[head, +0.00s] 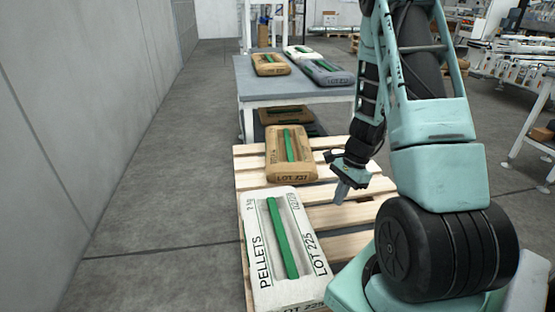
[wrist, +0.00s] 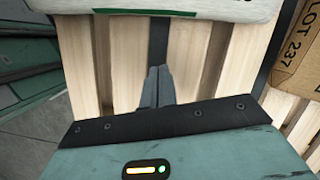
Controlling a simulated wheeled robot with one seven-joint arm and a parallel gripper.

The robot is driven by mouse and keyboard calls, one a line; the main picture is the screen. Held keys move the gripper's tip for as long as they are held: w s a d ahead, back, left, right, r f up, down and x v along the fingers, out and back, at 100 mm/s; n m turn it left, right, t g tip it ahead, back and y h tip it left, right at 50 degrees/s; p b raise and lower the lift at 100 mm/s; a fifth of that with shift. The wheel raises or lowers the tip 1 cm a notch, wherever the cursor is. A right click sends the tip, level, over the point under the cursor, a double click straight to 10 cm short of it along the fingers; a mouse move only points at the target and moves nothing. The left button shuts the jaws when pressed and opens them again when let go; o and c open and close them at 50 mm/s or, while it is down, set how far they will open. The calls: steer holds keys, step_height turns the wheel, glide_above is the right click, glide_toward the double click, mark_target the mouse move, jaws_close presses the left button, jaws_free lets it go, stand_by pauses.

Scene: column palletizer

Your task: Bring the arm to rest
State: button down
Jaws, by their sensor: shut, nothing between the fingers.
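My gripper (head: 341,192) is in the head view, pointing down above the right part of the wooden pallet (head: 345,218), to the right of the sacks. Its fingers are together and hold nothing. In the wrist view the shut fingers of my gripper (wrist: 157,88) show over bare slats of the pallet (wrist: 205,65). My teal arm comes down from the top right of the head view and is bent at its joints.
On the pallet lie a white PELLETS sack (head: 259,240) in front and a brown sack (head: 276,168) behind it. A grey table (head: 248,88) beyond bears several sacks. A wall (head: 75,120) is at left. A conveyor (head: 505,68) stands at right. Floor (head: 165,190) left of the pallet is clear.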

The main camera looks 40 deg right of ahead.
steer(key=w+a+r+n, duration=0.2)
steer(key=a+r+n, duration=0.15)
steer(key=a, duration=0.45)
steer(key=w+a+r+n+g, duration=0.1)
steer(key=a+r+n, duration=0.2)
steer(key=a+n, duration=0.35)
steer(key=w+a+r+n, duration=0.2)
steer(key=a+r+n, duration=0.15)
steer(key=a, duration=0.65)
steer(key=s+a+r+n+h, duration=0.1)
steer(key=s+a+r+n, duration=0.3)
steer(key=s+a+n, duration=0.35)
steer(key=s+a+r+n+h, duration=0.2)
steer(key=s+a+r+n, duration=0.2)
steer(key=s+a+n, duration=0.4)
step_height(320, 180, up, 21)
steer(key=a+p, duration=0.1)
steer(key=p, duration=2)
steer(key=shift+m, duration=0.4)
